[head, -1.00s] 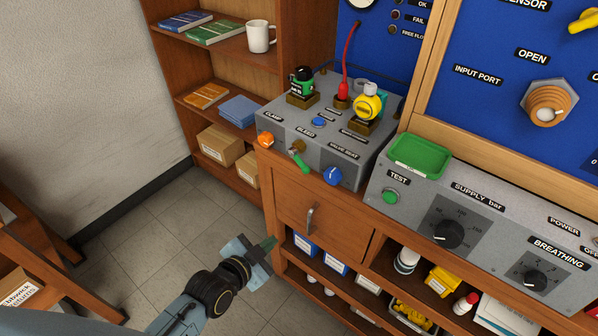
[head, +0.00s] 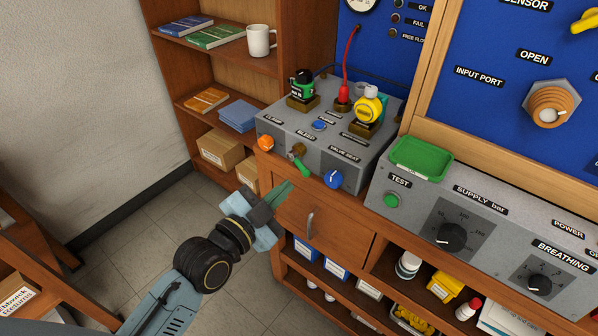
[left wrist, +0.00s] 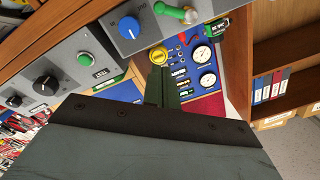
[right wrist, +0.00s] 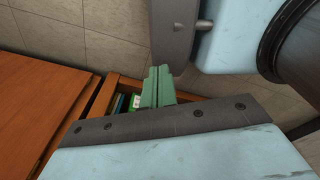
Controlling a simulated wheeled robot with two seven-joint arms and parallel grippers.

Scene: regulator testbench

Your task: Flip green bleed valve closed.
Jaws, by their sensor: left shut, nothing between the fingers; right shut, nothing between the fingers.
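The green bleed valve lever (head: 304,169) is on the front face of the grey test box (head: 345,172), under the BLEED label. It hangs from a brass fitting (head: 296,150) and slants down to the right. In the left wrist view the green lever (left wrist: 176,13) shows at the top edge. My left gripper (head: 284,190) is shut and empty, below and to the left of the lever and apart from it, in front of the wooden drawer. Its fingers (left wrist: 162,86) are together in the left wrist view. My right gripper (right wrist: 156,86) is shut and empty in its own wrist view.
An orange knob (head: 265,143) and a blue knob (head: 333,179) flank the lever. A drawer handle (head: 310,225) sticks out below. A green tray (head: 421,158) lies on the control panel to the right. The floor on the left is clear.

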